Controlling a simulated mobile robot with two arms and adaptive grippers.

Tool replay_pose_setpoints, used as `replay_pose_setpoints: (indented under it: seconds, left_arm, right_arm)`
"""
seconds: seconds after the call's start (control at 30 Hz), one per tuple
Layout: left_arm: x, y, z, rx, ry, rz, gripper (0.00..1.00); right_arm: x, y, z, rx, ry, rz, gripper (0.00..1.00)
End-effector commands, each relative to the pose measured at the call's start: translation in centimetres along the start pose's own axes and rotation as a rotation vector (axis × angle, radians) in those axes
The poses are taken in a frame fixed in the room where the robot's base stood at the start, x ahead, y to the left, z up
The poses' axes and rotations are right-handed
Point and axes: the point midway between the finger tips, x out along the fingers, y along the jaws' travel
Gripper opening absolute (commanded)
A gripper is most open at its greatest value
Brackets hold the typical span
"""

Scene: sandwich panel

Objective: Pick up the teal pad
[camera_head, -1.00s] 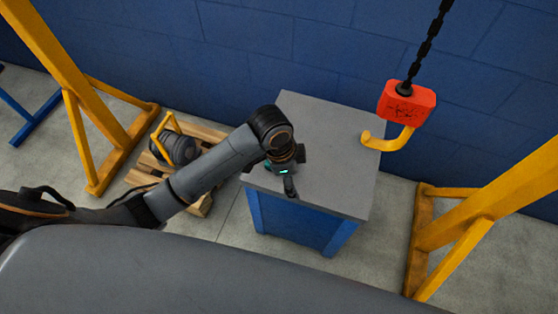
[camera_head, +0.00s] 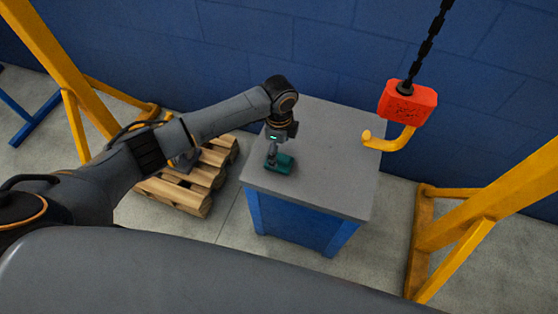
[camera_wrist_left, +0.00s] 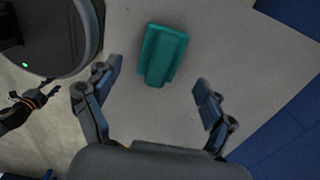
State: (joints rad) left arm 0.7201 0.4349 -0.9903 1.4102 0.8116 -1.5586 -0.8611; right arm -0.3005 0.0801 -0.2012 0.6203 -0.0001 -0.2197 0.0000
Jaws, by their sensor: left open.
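The teal pad (camera_head: 279,163) lies on the grey top of the blue-sided table, near its left side. In the left wrist view the pad (camera_wrist_left: 163,52) is a stepped teal block, wider at one end. My left gripper (camera_head: 273,158) points down close to the pad and partly covers it in the head view. In the left wrist view its two fingers (camera_wrist_left: 157,79) are apart and empty, with the pad beyond and between their tips. A dark arm end with an orange ring (camera_wrist_left: 25,106), apparently my right gripper, shows small there; its jaws are unclear.
The table top (camera_head: 335,165) is otherwise bare. A red hook block (camera_head: 407,102) with a yellow hook hangs on a chain over its right side. A wooden pallet (camera_head: 190,180) is on the floor at left. Yellow frames (camera_head: 480,220) stand on both sides, and a blue wall is behind.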

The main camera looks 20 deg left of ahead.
Motion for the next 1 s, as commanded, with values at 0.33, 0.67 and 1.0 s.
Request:
replay_pose_setpoints:
  seconds: [0.33,0.67,1.0]
  left_arm:
    - [3.7,-0.1,0.7,-0.002,-0.001,0.002,0.83]
    - [5.8,-0.1,0.6,0.001,0.000,-0.001,0.83]
    - [5.8,-0.1,0.6,0.000,0.000,-0.001,0.36]
  right_arm:
    - [0.1,0.2,0.0,0.002,0.000,0.003,0.40]
    - [0.3,0.2,0.0,0.002,0.000,0.003,0.40]
    - [0.3,0.2,0.0,0.001,0.000,0.002,0.40]
